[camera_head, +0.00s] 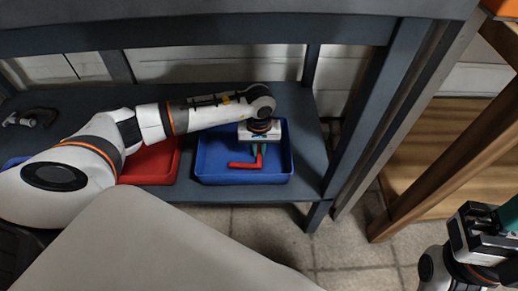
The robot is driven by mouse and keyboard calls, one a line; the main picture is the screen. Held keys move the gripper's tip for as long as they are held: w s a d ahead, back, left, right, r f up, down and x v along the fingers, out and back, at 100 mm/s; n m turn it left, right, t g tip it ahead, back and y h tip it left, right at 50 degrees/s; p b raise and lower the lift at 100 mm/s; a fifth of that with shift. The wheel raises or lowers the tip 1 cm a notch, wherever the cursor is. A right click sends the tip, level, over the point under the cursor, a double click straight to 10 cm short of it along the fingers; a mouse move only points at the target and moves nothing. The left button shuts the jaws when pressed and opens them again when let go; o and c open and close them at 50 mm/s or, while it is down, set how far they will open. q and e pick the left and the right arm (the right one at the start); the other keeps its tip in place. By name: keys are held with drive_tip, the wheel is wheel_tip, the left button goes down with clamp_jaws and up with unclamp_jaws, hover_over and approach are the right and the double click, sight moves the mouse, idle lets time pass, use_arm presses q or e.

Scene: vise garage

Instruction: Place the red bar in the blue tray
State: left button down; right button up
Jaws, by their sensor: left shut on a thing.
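The red bar (243,165) is in the jaws of my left gripper (259,151), which points down over the blue tray (222,180). The bar lies within the tray's outline in this view, with one end reaching left of the fingers. I cannot tell whether the bar touches the tray floor. The blue tray sits on the grey lower shelf, and my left arm hides part of its back edge. My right gripper (503,222) is at the lower right edge, far from the tray and partly cut off; its jaw opening does not show clearly.
A red tray (152,164) sits just left of the blue tray, partly behind my arm. A dark tool (36,117) lies at the shelf's far left. The shelf's grey upper beam and right leg (375,105) frame the space. A wooden rack (460,160) stands at right.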

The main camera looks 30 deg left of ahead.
use_arm(q)
drive_tip(key=shift+f, duration=0.1)
drive_tip(key=c, duration=1.5)
unclamp_jaws()
drive_tip(key=shift+o, duration=0.2)
